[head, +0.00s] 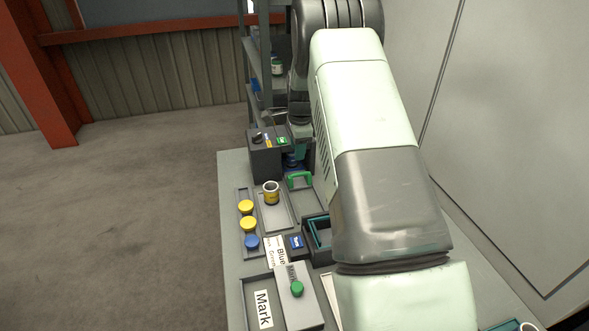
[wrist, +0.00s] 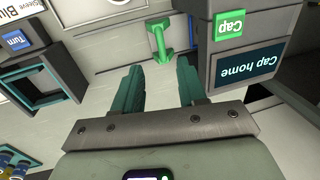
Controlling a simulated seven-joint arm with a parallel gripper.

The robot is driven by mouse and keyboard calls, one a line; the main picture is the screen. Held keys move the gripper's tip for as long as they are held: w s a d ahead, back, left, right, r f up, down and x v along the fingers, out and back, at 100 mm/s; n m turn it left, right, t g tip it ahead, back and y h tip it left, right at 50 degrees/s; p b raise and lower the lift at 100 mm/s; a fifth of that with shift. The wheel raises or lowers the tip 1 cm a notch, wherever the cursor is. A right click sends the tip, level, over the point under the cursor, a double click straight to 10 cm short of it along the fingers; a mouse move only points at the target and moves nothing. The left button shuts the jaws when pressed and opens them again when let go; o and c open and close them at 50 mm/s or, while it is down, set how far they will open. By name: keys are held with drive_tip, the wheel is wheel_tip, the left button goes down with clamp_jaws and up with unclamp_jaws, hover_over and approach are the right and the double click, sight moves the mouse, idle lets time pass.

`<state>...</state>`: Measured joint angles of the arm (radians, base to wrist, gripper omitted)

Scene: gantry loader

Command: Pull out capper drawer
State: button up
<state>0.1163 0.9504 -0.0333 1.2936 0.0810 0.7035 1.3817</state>
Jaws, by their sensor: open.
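The capper is a dark grey box (head: 265,158) at the table's far end in the head view. Its green "Cap" button (wrist: 229,24) and "Cap home" label (wrist: 247,66) show at the right of the wrist view. A green handle (wrist: 159,40) stands up from the pale surface beside the box; it also shows in the head view (head: 299,180). I cannot make out the drawer's edges. My gripper (wrist: 158,76) is open, its two teal fingers apart and empty. In the wrist view the handle appears just beyond the gap between the fingertips; contact is not visible. My arm hides much of the head view.
A dark teal-lined square frame (wrist: 40,88) with a blue "Turn" button (wrist: 15,41) lies left in the wrist view. A shelf rack (head: 257,60) stands behind.

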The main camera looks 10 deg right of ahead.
sight(296, 175)
drive_tip(key=f, duration=0.3)
drive_tip(key=w+f, duration=0.1)
drive_tip(key=f, duration=0.3)
drive_tip(key=w+f, duration=0.1)
drive_tip(key=f, duration=0.2)
drive_tip(key=shift+f, duration=0.35)
clamp_jaws()
